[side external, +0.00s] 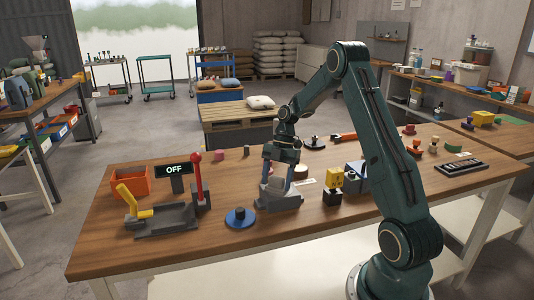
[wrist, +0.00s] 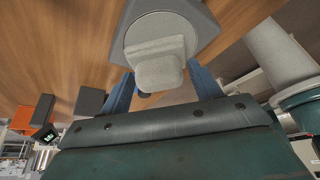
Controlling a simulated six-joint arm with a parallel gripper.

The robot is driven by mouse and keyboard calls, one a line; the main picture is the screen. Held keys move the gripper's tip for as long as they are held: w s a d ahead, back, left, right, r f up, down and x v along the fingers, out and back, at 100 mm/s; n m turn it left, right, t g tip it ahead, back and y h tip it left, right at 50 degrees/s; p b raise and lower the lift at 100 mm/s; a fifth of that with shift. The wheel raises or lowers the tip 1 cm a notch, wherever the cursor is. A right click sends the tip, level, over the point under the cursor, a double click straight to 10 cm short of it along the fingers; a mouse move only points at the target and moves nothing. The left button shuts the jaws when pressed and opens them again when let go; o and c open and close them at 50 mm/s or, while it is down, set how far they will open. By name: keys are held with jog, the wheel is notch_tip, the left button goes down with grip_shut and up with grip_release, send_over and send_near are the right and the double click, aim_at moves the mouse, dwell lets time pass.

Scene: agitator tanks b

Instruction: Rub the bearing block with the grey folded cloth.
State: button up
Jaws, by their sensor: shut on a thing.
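My gripper (wrist: 162,88) has blue fingers and is shut on the grey folded cloth (wrist: 158,74). The cloth is a small pale grey pad between the fingertips. Directly beyond it is the grey bearing block (wrist: 196,14), with a round paler face behind the cloth. The cloth overlaps this face in the wrist view; I cannot tell for sure whether they touch. In the side view my gripper (side external: 281,172) points down at the bearing block (side external: 280,203), which stands on the wooden table. The cloth is hard to make out there, between the fingers and the block.
A blue disc with a dark knob (side external: 240,218) lies left of the block. A yellow-topped black device (side external: 333,186) stands close on its right. Further left are a lever fixture (side external: 165,222), an OFF sign (side external: 174,170) and an orange bin (side external: 130,181). The table's front strip is clear.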

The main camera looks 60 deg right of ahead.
jog(key=shift+w+a, duration=0.9)
jog(key=shift+s+d, duration=2.55)
jog(key=shift+s+d+r, duration=0.1)
jog(key=shift+r, duration=0.05)
notch_tip(320, 180, up, 8)
